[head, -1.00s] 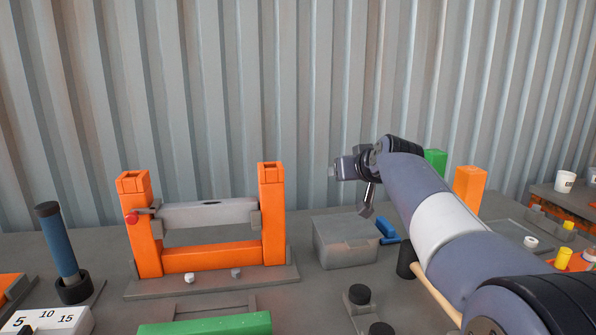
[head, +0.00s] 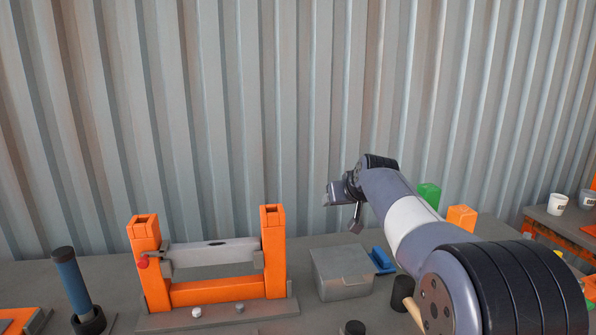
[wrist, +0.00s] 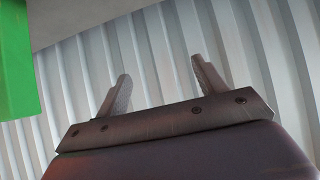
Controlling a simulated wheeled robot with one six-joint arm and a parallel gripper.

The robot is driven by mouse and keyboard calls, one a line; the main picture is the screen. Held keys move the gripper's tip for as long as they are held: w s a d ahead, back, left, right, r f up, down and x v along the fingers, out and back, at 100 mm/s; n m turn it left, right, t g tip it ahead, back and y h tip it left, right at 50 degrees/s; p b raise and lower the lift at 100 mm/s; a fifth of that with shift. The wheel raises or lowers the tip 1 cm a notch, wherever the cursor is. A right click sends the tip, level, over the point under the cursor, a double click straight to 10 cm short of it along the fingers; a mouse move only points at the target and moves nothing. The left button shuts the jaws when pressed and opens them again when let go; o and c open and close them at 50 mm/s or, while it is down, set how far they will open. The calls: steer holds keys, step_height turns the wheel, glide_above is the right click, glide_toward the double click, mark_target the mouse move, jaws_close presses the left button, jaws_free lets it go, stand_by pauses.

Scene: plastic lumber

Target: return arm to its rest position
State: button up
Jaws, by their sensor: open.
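My gripper (wrist: 162,82) is open and empty in the wrist view. Its two fingers stand apart, with only the corrugated wall behind them. My arm reaches in from the lower right and hides part of the bench.
An orange frame (head: 275,252) with a grey roller (head: 212,253) stands left of the box. A blue post (head: 73,283) is at far left. A blue object (head: 382,260), a green block (head: 429,194) and an orange block (head: 461,216) are near my arm. White cups (head: 557,204) stand far right.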

steer(key=w+p, duration=0.1)
steer(key=p, duration=0.1)
steer(key=w+g+p, duration=0.1)
steer(key=p, duration=0.1)
steer(key=shift+a+r, duration=0.2)
steer(key=shift+r, duration=0.05)
steer(key=shift+f, duration=0.1)
stand_by(0.3)
